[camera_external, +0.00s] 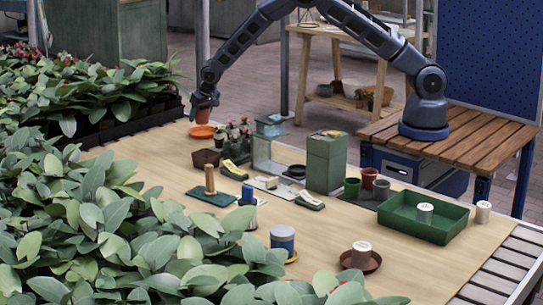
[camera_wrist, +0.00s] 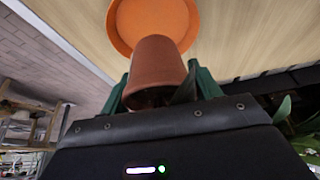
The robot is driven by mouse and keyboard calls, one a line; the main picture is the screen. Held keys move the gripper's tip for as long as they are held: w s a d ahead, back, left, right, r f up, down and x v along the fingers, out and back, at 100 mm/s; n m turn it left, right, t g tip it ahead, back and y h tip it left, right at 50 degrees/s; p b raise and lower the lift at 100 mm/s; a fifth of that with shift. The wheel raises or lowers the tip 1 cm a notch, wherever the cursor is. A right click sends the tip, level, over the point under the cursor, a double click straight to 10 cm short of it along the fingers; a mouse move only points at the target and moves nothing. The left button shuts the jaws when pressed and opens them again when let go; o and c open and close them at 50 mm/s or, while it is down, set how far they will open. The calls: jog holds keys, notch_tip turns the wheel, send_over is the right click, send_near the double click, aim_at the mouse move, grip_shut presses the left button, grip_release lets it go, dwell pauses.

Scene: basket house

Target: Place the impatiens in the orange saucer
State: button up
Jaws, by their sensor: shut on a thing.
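My gripper (camera_external: 204,101) is shut on a terracotta pot (camera_external: 202,116) at the left of the table. In the wrist view the pot (camera_wrist: 158,66) sits between the green fingers, with a dark leaf (camera_wrist: 186,88) beside it. Its flowers are hidden, so I take it as the impatiens without seeing blooms. The orange saucer (camera_external: 199,131) lies on the table just below the pot. In the wrist view the saucer (camera_wrist: 126,22) shows beyond the pot's base and is partly covered by it. I cannot tell whether the pot touches it.
A green box (camera_external: 327,160), a green tray (camera_external: 396,214) and a brown saucer (camera_external: 372,262) are farther right. Dense leafy plants (camera_external: 90,205) border the table's left and front.

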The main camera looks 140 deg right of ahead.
aim_at(201, 124)
jog(key=shift+f, duration=2.2)
jog(key=shift+f, duration=0.15)
jog(key=o, duration=0.8)
